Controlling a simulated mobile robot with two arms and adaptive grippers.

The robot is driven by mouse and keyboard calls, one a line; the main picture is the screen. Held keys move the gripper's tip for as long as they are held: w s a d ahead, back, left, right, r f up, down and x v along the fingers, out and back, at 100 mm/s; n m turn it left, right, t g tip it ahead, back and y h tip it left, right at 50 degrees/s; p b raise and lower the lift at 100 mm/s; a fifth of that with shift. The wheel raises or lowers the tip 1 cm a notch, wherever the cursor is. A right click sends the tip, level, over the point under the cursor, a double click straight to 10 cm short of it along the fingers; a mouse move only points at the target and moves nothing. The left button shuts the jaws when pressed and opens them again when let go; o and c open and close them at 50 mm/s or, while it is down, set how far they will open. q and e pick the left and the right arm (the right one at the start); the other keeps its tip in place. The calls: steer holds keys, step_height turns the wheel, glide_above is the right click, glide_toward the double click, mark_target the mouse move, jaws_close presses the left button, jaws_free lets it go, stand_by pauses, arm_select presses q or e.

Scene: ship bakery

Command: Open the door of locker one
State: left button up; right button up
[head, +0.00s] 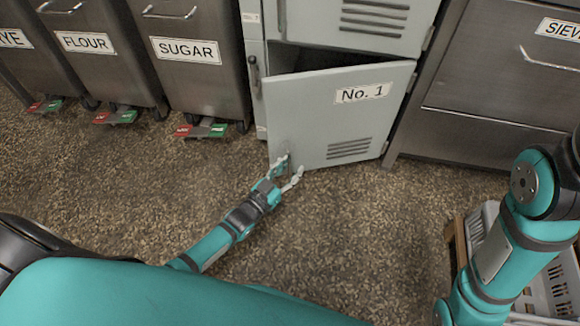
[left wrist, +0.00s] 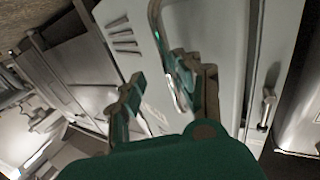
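The grey door of locker one (head: 310,115), labelled "No. 1", stands ajar, its free left edge swung out from the locker and its right side at the hinges. A dark gap shows above it. My left gripper (head: 288,174) is at the door's lower left corner, fingers spread. One finger overlaps the door in the picture; I cannot tell whether it touches. In the left wrist view the open fingers (left wrist: 155,92) are in front of the pale door panel (left wrist: 130,60) with its vent slots. My right arm comes in at the right; its gripper is out of view.
Steel bins marked FLOUR (head: 105,55) and SUGAR (head: 200,80), with pedals, stand left of the locker. A steel cabinet (head: 480,120) is to the right. A grey crate (head: 545,290) sits at the lower right. The speckled floor before the door is clear.

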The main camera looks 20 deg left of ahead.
arm_select(q)
steer(key=v, duration=1.1)
steer(key=shift+s+a, duration=0.2)
steer(key=shift+s, duration=0.1)
